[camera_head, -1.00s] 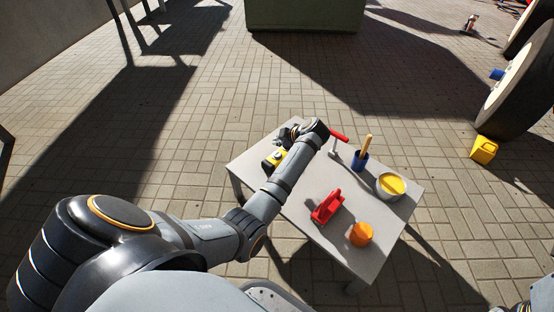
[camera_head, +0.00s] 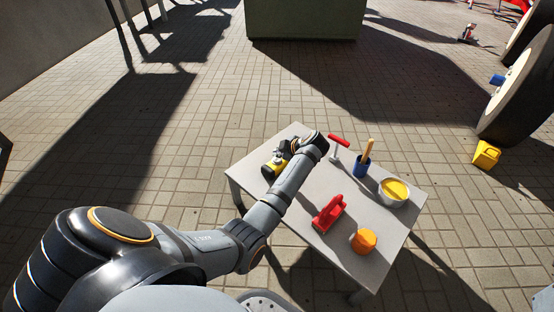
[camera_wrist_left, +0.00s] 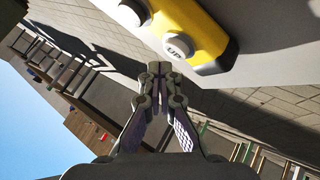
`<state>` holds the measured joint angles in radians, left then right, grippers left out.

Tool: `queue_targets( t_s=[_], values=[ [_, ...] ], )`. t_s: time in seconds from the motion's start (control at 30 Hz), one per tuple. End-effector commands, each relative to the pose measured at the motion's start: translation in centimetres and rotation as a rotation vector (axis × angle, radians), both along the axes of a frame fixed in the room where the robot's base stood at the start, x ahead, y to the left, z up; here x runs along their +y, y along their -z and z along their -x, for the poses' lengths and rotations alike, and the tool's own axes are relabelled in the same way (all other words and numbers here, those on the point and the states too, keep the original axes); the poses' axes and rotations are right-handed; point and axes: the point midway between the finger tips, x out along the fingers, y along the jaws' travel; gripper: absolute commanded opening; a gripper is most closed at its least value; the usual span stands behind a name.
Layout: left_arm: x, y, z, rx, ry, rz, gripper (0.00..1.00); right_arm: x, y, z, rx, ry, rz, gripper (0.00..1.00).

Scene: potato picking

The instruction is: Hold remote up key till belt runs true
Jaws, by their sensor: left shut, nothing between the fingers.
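The remote (camera_head: 271,169) is a yellow and dark box lying near the left edge of the grey table. In the left wrist view the remote (camera_wrist_left: 205,32) is close up at the top, with round white keys; the key marked UP (camera_wrist_left: 178,46) faces my fingers. My left gripper (camera_wrist_left: 161,70) is shut and empty, its tips right beside the UP key. I cannot tell whether they touch it. In the head view my left gripper (camera_head: 287,149) is over the remote and partly hides it. No belt can be made out. My right gripper is out of view.
On the table (camera_head: 310,262) stand a red-handled tool (camera_head: 338,142), a blue cup (camera_head: 361,164) with a wooden handle, a bowl of yellow stuff (camera_head: 395,190), a red object (camera_head: 328,213) and an orange one (camera_head: 364,241). A large wheel (camera_head: 515,105) stands at the right.

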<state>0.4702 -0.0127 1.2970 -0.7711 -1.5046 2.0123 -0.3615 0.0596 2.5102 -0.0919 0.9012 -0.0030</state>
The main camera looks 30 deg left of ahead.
Motion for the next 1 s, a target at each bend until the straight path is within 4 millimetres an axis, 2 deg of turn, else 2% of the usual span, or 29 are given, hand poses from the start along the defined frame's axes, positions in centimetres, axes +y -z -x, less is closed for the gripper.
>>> queue_targets(
  t_s=[0.63,1.0],
  values=[
    [0.0,0.03,-0.01,0.0,0.0,0.0,0.0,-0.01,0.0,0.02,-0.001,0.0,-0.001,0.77],
    [0.02,0.83,-0.01,-0.001,0.001,-0.001,0.0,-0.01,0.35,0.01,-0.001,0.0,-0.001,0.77]
  ],
)
